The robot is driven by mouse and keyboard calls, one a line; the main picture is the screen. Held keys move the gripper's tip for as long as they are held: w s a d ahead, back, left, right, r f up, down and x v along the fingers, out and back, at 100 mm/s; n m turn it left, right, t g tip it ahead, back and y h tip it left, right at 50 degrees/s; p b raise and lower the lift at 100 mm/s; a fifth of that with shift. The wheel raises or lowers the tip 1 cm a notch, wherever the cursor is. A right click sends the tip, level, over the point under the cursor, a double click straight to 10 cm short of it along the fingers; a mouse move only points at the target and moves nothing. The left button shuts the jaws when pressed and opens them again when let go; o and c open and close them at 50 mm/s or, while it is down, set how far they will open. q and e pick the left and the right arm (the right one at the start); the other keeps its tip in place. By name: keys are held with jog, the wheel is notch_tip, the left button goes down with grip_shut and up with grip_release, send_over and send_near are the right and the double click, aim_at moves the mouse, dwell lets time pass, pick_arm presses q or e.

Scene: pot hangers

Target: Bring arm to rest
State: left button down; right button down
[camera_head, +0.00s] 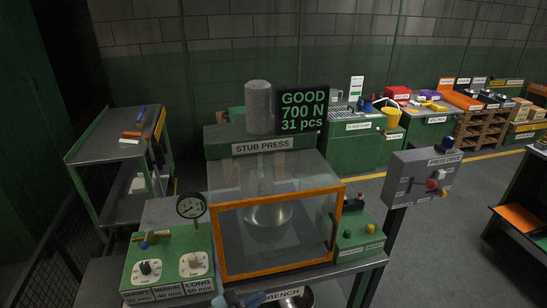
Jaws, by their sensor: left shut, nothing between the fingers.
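My left gripper (240,298) shows at the bottom edge, low in front of the bench, and is only partly in view. It looks shut, with nothing seen in it. The stub press (262,146) stands behind, with a clear guard and an orange-framed door (278,278) that looks shut. A shiny rounded metal piece (268,214) sits inside, behind the clear panel.
A green control box (168,262) with two knobs and a gauge (191,206) stands left of the door. A display (302,110) reads GOOD, 700 N, 31 pcs. A cart (112,150) stands far left; open floor lies right.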

pick_arm(q)
jog(key=s+a+f+n+t+y, duration=0.1)
jog(key=s+a+f+n+y, duration=1.1)
jog(key=s+a+n+y, duration=0.3)
jog(key=shift+s+a+f+t+p, duration=0.2)
jog(key=shift+s+a+t+p, duration=0.25)
jog(key=shift+s, duration=0.55)
